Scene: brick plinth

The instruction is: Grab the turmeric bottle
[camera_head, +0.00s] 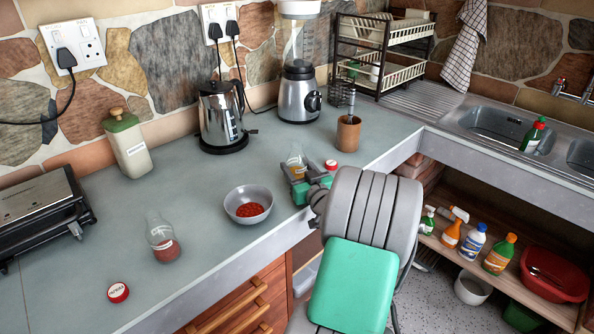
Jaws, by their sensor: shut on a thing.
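The turmeric bottle (295,156), a small clear glass bottle with yellow-orange powder low inside, stands upright near the counter's front edge. My gripper (297,176) is shut on it, with the fingers around its lower part. The fingers hide the bottle's base, so I cannot tell whether it touches the counter. My grey and green arm reaches in from the lower right.
A metal bowl of red powder (249,205) is close on the left. A glass bottle with red powder (161,238) and a red cap (118,292) are farther left. A wooden utensil cup (348,133), blender (298,95) and kettle (222,115) stand behind.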

